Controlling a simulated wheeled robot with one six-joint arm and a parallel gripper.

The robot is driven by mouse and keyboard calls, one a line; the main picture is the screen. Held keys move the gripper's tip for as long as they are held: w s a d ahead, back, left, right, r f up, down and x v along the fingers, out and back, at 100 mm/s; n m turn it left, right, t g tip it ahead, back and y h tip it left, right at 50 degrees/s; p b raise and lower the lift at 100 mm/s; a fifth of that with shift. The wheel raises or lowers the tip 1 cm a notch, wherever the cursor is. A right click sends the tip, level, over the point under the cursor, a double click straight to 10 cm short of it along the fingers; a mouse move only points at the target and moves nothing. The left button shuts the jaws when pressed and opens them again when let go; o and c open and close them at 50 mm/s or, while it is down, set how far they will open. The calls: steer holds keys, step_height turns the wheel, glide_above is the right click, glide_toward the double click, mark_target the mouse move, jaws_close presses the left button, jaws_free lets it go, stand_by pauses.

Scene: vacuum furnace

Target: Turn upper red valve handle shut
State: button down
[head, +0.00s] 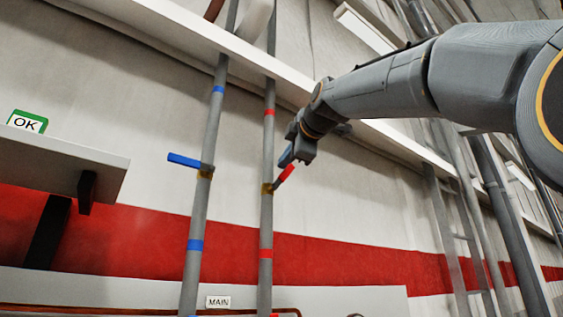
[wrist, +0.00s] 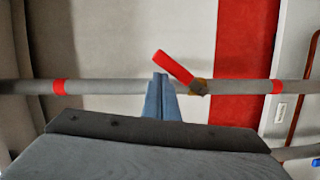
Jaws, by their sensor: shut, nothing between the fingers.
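The upper red valve handle (head: 286,173) sits on the right of two grey pipes (head: 268,145) in the head view and slants up and to the right from its brass valve body (head: 266,188). In the wrist view the red handle (wrist: 173,66) slants across the pipe, neither in line with it nor square to it. My gripper (head: 286,157) is shut and empty just above the handle's free end. In the wrist view its blue fingertips (wrist: 159,84) lie together beside the handle, in front of the pipe; whether they touch the handle I cannot tell.
A blue handle (head: 185,160) sticks out leftward from the left pipe. A white beam (head: 230,50) crosses behind my arm. A second red handle shows partly at the bottom edge, near a MAIN label (head: 218,302).

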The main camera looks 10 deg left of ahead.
mark_target(290, 170)
steer(key=w+d+m, duration=0.1)
steer(key=w+f+m, duration=0.1)
steer(key=shift+w+d+m, duration=0.1)
steer(key=shift+d+m, duration=0.2)
steer(key=shift+d, duration=0.1)
steer(key=shift+w+d+f+m+g, duration=0.35)
steer(key=shift+w+f+m+g, duration=0.1)
steer(key=shift+f+m+g, duration=0.3)
steer(key=shift+r+p, duration=0.15)
steer(key=shift+p, duration=0.15)
steer(key=s+d+r, duration=0.6)
steer(key=s, duration=0.1)
steer(key=shift+s+d, duration=0.2)
steer(key=shift+s, duration=0.1)
